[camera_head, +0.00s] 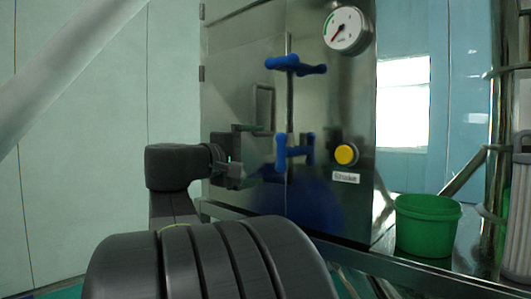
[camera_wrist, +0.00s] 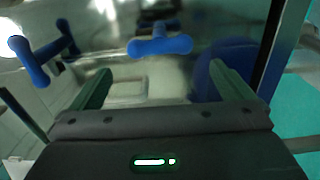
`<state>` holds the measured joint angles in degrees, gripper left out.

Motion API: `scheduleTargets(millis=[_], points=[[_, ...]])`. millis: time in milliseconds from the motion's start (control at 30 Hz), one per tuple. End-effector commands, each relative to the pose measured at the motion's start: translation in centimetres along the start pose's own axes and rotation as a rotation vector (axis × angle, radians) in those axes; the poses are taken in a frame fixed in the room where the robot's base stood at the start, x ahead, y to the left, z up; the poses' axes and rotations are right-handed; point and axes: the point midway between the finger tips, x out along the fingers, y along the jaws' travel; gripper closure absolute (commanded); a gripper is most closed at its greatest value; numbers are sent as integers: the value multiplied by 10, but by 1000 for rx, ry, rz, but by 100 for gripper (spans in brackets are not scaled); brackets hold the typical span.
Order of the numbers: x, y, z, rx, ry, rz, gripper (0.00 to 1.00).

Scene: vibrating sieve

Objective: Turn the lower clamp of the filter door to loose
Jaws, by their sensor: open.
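The lower clamp (camera_head: 282,152) is a blue T-shaped handle on the shiny metal filter door (camera_head: 235,75), low near the door's right edge. In the wrist view the blue handle ahead, which looks like the lower clamp (camera_wrist: 160,46), lies beyond the fingertips, between their lines and apart from them. The upper clamp (camera_head: 296,65) is a similar blue handle above; it appears to be the one at the left of the wrist view (camera_wrist: 42,52). My gripper (camera_head: 250,156) is open and empty, left of the lower clamp; its two fingers show in the wrist view (camera_wrist: 160,70).
A grey door handle (camera_head: 263,105) stands just above my gripper. Right of the clamps are a yellow button (camera_head: 346,155) and a round gauge (camera_head: 347,29). A green bucket (camera_head: 427,228) stands on the metal ledge at the right. The shiny surfaces carry blue reflections.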

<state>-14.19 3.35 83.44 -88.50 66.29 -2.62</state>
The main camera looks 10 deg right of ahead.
Motion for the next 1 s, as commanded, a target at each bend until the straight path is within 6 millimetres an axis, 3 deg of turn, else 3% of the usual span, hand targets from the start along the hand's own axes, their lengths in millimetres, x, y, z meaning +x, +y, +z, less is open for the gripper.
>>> scheduleTargets(millis=[200,400,767,1000], points=[[-27,0,0,1,2,-1,0],[-36,0,0,1,0,-1,0],[-35,-1,0,1,-1,-1,0],[-16,-1,1,0,-5,0,0]])
